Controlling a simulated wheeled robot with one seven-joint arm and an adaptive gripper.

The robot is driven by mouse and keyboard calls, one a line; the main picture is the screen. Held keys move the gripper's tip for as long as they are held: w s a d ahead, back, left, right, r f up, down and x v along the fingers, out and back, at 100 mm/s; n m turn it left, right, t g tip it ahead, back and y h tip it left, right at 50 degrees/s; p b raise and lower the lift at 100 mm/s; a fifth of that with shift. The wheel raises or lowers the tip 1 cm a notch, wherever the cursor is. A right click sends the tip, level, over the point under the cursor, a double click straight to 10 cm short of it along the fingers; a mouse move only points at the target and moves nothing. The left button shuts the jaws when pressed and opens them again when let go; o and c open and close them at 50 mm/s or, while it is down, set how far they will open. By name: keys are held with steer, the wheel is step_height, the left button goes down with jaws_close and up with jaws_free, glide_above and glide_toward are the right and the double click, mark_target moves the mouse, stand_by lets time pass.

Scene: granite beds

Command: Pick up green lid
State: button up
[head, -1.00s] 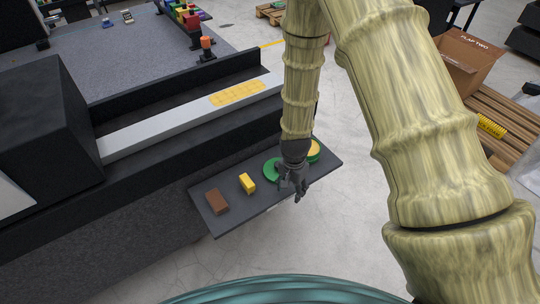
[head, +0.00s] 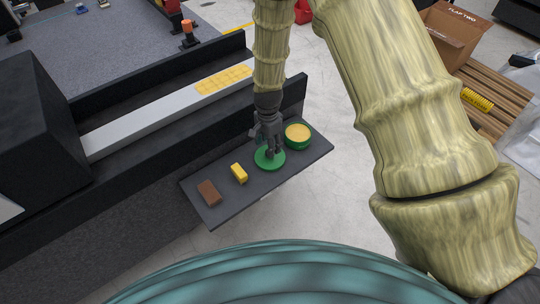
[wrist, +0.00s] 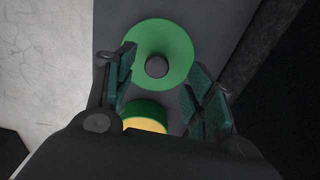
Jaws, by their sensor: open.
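The green lid (head: 270,161) is a flat round disc lying on a dark grey shelf. In the wrist view the green lid (wrist: 166,42) shows a dark round knob (wrist: 156,66) at its middle. My gripper (head: 269,148) is above the lid in the head view and hides part of it. In the wrist view my gripper (wrist: 158,82) is open, with one finger on each side of the knob's line and nothing held. Whether the fingertips touch the lid cannot be told.
A green round container with a yellow top (head: 298,136) stands right of the lid. A yellow block (head: 239,173) and a brown block (head: 208,193) lie to the left on the shelf (head: 226,209). A black raised wall (head: 294,93) runs behind the shelf.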

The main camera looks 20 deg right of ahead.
mark_target(275, 163)
steer(key=shift+d+f+p, duration=0.2)
steer(key=shift+f+p, duration=0.2)
steer(key=shift+f, duration=0.95)
steer(key=shift+d+f+p, duration=0.15)
steer(key=shift+f+p, duration=0.2)
steer(key=shift+f, duration=0.95)
steer(key=c, duration=1)
